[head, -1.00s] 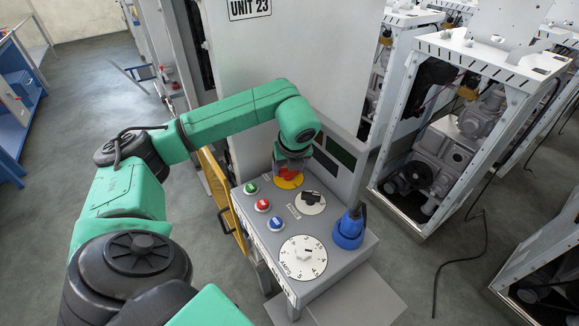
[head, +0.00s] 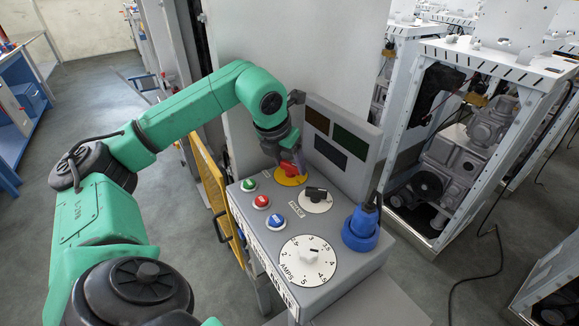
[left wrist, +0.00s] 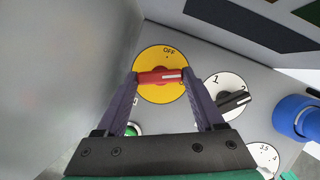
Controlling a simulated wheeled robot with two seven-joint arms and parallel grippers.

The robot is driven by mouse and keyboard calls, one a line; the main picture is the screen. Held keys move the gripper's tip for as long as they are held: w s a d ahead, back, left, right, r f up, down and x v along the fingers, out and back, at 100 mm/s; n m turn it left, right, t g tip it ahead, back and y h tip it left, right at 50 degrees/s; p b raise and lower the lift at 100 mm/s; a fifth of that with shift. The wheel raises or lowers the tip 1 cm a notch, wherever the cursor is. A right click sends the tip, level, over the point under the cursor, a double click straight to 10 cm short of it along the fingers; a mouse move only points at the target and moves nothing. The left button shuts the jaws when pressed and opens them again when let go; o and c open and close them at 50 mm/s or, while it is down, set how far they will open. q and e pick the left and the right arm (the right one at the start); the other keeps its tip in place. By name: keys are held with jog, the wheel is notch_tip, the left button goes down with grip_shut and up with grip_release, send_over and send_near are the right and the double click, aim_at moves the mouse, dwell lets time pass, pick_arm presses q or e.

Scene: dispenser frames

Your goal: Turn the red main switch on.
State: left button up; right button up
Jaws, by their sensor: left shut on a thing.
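The red main switch (head: 287,169) is a red handle on a round yellow plate (head: 291,181) at the back left of the grey panel. In the left wrist view its red bar (left wrist: 158,77) lies nearly level across the yellow plate (left wrist: 160,94). The bar's white mark is at its right end. The word OFF stands on the plate above the bar. My left gripper (left wrist: 160,79) is shut on the red bar, one finger at each end. In the head view the gripper partly hides the switch. My right gripper is in neither view.
Beside the switch are a black selector knob (head: 316,195), green (head: 249,184), red (head: 261,202) and blue (head: 276,222) buttons, an amps dial (head: 309,261) and a blue plug (head: 360,229). The display panel (head: 340,140) rises close behind the switch. A tall grey cabinet stands behind.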

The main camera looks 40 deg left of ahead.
pick_arm(q)
jog(key=shift+m, duration=0.3)
jog(key=o, duration=1.4)
jog(key=p+v, duration=0.2)
jog(key=v, duration=1.2)
jog(key=shift+a+r, duration=0.1)
jog(key=shift+r, duration=0.2)
